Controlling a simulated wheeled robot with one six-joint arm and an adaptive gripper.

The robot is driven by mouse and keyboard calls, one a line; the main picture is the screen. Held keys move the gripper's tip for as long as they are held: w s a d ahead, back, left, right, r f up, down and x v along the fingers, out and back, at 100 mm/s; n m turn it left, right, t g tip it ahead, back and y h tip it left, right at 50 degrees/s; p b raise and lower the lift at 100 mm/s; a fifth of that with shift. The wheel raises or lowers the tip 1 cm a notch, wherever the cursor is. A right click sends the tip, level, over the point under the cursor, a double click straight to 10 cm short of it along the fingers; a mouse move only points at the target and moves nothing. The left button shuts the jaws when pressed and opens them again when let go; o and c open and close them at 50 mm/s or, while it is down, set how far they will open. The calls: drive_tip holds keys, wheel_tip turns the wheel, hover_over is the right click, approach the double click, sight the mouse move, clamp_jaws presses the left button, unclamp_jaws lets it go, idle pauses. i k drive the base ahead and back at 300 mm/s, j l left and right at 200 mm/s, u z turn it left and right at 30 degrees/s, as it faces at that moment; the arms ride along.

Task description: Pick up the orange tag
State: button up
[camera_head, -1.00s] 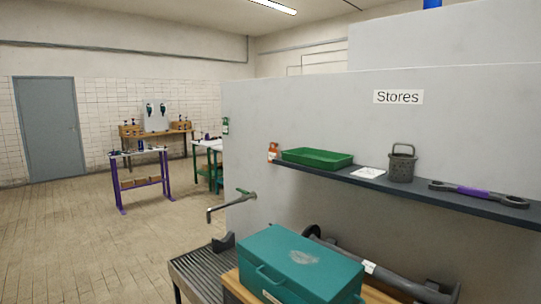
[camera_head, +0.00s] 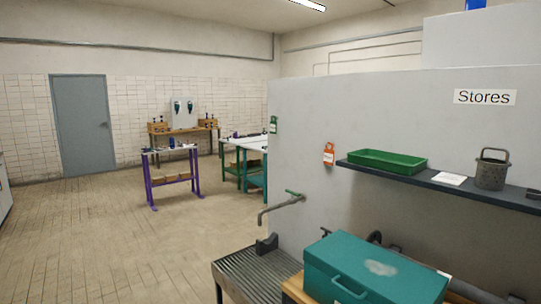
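An orange tag (camera_head: 328,154) with a white patch hangs on the grey partition wall, just left of the wall shelf's left end. It is small in the head view and its details cannot be read. My gripper is not in view, so its state does not show.
Below are a teal box (camera_head: 375,270), a tap (camera_head: 282,207) and a grated stand (camera_head: 250,272). A green tag (camera_head: 273,125) hangs further left. The left floor is clear.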

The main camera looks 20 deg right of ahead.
sight(329, 154)
drive_tip(key=i+j+u, duration=0.25)
drive_tip(key=i, duration=0.3)
drive_tip(key=i+j+u, duration=0.25)
drive_tip(key=i, duration=0.3)
drive_tip(key=i+u, duration=0.25)
drive_tip(key=i, duration=0.3)
drive_tip(key=i+j+z, duration=0.1)
drive_tip(key=i+z, duration=0.35)
drive_tip(key=i+j+z, duration=0.15)
drive_tip(key=i+z, duration=0.15)
drive_tip(key=z, duration=0.15)
drive_tip(key=i+j+z, duration=0.6)
drive_tip(key=z, duration=0.25)
drive_tip(key=i+j+z, duration=0.1)
drive_tip(key=j+z, duration=0.3)
drive_tip(key=i+j+z, duration=0.1)
drive_tip(key=j+z, duration=0.65)
